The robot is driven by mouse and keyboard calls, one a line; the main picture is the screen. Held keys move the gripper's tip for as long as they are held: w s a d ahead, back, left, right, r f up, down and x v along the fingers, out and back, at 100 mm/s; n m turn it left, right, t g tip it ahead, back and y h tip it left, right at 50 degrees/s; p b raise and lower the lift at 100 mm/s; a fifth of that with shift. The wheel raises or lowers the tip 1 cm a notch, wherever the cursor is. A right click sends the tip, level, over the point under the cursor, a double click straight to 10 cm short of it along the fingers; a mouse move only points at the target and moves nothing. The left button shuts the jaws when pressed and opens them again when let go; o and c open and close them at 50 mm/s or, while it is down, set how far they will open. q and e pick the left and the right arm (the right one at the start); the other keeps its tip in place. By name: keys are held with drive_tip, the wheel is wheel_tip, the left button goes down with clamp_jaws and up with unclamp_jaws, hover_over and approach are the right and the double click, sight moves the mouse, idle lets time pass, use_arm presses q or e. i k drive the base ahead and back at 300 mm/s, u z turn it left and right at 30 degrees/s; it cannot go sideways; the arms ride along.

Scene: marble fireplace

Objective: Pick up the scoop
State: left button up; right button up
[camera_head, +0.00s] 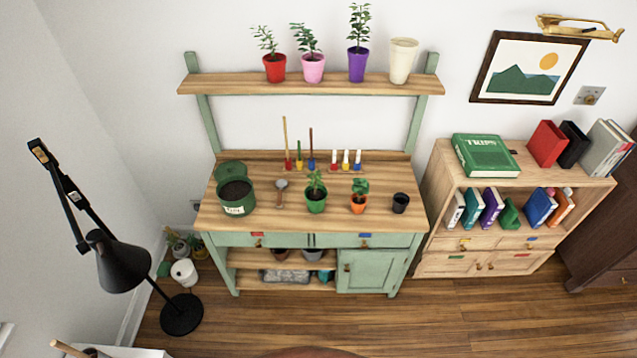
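The scoop (281,190) appears to be the small grey and brown tool on the wooden top of the green potting bench (256,217). It sits between a green soil container (239,208) on its left and a green pot with a plant (316,203) on its right. It looks apart from both. Its exact pose is too small to tell. Neither of my grippers is in view.
An orange pot (358,204) and a black pot (400,203) stand further right on the bench. Small coloured tools (311,163) stand behind. A shelf (310,84) with several pots hangs above. A black lamp (122,266) stands left, a bookcase (437,197) right. Wooden floor (400,325) lies in front.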

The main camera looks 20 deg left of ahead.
sight(281, 184)
drive_tip(key=z, duration=0.25)
drive_tip(key=i, duration=0.75)
drive_tip(key=u, duration=0.6)
drive_tip(key=i, duration=0.6)
drive_tip(key=u, duration=0.55)
